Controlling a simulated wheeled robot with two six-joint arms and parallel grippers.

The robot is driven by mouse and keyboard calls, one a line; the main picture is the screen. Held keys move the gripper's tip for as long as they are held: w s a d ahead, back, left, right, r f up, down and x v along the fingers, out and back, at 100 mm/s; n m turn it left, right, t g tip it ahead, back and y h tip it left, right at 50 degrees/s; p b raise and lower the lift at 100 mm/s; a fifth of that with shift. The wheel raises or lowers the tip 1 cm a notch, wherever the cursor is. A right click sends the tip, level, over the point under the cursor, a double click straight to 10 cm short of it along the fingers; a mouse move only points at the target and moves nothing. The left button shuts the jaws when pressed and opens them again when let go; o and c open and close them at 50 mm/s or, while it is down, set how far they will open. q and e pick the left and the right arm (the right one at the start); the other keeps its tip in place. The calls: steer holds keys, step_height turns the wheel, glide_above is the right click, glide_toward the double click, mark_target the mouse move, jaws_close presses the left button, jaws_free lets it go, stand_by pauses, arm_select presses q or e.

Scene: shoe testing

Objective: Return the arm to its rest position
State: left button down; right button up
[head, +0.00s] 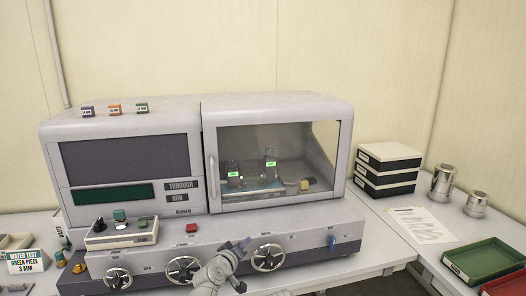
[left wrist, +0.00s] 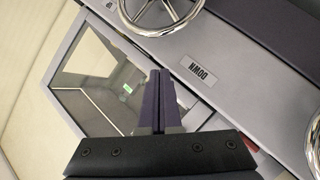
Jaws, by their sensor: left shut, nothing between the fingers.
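My left gripper (head: 243,244) is in front of the lower panel of the grey testing machine (head: 130,258), between two chrome handwheels. In the left wrist view its fingers (left wrist: 161,88) are shut against each other with nothing between them. The left handwheel (head: 183,269) and the right handwheel (head: 268,257) stand on either side of it, apart from it as far as the head view shows. My right gripper is in neither view.
The machine's glass door (head: 265,160) is shut, with a test rig behind it. A red button (head: 191,228) and a control box (head: 122,233) are on the ledge. At right are stacked boxes (head: 387,168), metal cans (head: 442,183), a paper (head: 421,225) and a green tray (head: 485,262).

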arm_select(q)
steer(key=s+d+f+m+g, duration=0.4)
steer(key=s+d+f+g, duration=0.1)
steer(key=s+d+f, duration=0.15)
steer(key=s+a+f+m+g+y, duration=0.1)
steer(key=s+a+f+g+y, duration=0.1)
steer(key=s, duration=0.5)
steer(key=s+a+f+m+g+y, duration=0.2)
steer(key=s+f+g, duration=0.2)
steer(key=s, duration=0.3)
steer(key=s+a+f+m+g+y, duration=0.1)
steer(key=s+a+f+g+y, duration=0.1)
steer(key=s, duration=0.5)
steer(key=shift+s+a+f+m+g+y, duration=0.3)
steer(key=shift+a+f+m+g, duration=0.1)
steer(key=shift+f+g, duration=0.35)
